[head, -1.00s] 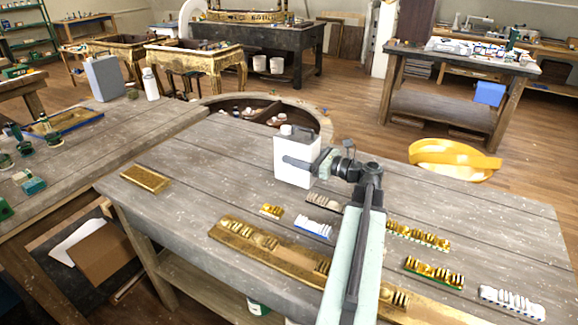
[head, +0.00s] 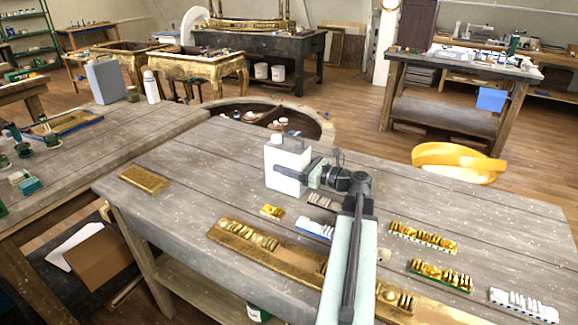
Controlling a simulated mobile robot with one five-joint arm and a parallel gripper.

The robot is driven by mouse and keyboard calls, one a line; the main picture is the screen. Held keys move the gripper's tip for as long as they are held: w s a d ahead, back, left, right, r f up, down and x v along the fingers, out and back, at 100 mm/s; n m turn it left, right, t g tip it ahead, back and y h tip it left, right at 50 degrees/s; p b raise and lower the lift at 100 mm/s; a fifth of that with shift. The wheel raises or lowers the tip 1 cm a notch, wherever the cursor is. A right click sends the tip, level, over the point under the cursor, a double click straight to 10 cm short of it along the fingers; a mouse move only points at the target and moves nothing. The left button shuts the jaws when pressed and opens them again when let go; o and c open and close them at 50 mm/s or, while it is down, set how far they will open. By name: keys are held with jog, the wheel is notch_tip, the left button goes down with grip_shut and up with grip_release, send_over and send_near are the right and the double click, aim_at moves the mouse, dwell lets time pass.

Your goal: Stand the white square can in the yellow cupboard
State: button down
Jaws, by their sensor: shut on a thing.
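The white square can (head: 286,170) is upright over the grey wooden table, near its back edge. It has a white cap and a dark handle on top. My gripper (head: 308,173) is shut on the can from its right side; the fingers partly cover that side. I cannot tell whether the can's base touches the table or hangs just above it. I see no yellow cupboard in this view.
Gilt and white carved pieces (head: 424,236) and a long gilt moulding (head: 240,240) lie on the table (head: 190,185). A gold block (head: 144,179) lies at left. Behind are a round compartmented tray (head: 318,128) and a yellow round container (head: 455,160).

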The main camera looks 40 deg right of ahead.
aim_at(306, 155)
jog(key=shift+f, duration=0.1)
jog(key=shift+c, duration=1.1)
grip_release()
jog(key=shift+s+r, duration=0.1)
jog(key=shift+r, duration=0.1)
jog(key=shift+o, duration=0.4)
jog(key=v, duration=1.2)
jog(key=w+r+p, duration=0.2)
jog(key=w+a+r+p, duration=0.1)
jog(key=w+r+p, duration=0.1)
jog(key=r+p, duration=0.1)
jog(key=shift+r, duration=0.1)
jog(key=shift+w+a, duration=0.15)
jog(key=shift+w, duration=0.3)
jog(key=shift+x, duration=3.7)
